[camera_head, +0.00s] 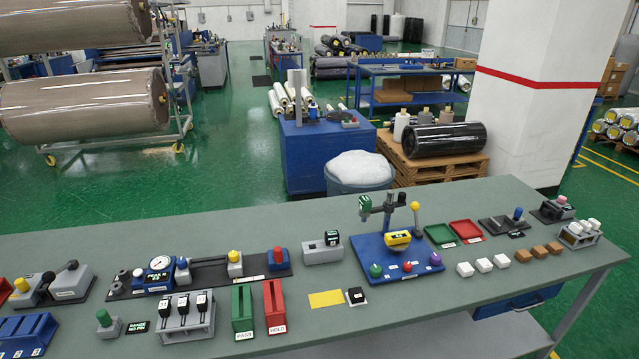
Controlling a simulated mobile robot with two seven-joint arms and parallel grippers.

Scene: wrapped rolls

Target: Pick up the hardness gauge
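No label that I can read names the hardness gauge, so I cannot tell for certain which device it is. A yellow block with a dark display (398,239) sits on a blue stand (362,246), below a grey post with a green head (365,203). A small dark device with a display (332,238) sits in a grey holder (317,254) left of the stand. A round white dial (160,264) in a blue housing stands on a dark fixture at the left. Neither of my grippers is in view.
The grey-green bench (480,300) carries several fixtures. Green (242,308) and red (274,304) slots, marked PASS and HOLD, stand at the front. A yellow patch (326,298) lies beside a small black-topped block (356,296). White and brown blocks sit at the right.

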